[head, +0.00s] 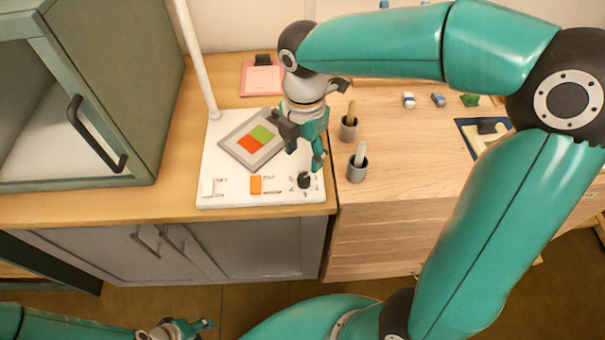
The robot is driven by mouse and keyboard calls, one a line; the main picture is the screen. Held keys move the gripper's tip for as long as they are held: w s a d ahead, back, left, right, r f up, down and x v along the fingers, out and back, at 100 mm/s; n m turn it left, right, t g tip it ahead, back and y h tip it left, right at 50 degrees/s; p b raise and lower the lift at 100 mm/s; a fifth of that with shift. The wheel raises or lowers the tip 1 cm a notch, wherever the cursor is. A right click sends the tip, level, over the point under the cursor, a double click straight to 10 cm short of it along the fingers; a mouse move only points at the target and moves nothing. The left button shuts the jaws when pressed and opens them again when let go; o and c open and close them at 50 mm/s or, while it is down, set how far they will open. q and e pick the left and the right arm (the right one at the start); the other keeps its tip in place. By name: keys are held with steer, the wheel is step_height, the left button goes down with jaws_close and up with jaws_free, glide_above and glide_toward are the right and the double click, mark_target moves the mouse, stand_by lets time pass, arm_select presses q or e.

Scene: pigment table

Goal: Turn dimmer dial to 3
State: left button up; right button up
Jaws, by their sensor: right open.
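The dimmer dial (304,181) is a small black knob at the front right corner of a white panel (228,197). Small dark marks sit around it, too small to read, so its setting cannot be told. My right gripper (304,159) is open and points down just above and behind the dial, with a teal finger close to its right rear side. I see no clear contact with the dial. My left gripper (190,327) is low at the bottom edge, far from the panel; its jaw opening is unclear.
An orange switch (256,185) and a white switch (207,187) sit left of the dial. A grey plate with coloured squares (234,141) lies behind. Two grey cups (357,169) holding tools stand just right of the panel. A green cabinet (130,90) stands left.

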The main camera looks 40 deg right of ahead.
mark_target(304, 178)
step_height(304, 178, down, 8)
steer(key=shift+f, duration=0.1)
stand_by(0.4)
jaws_close()
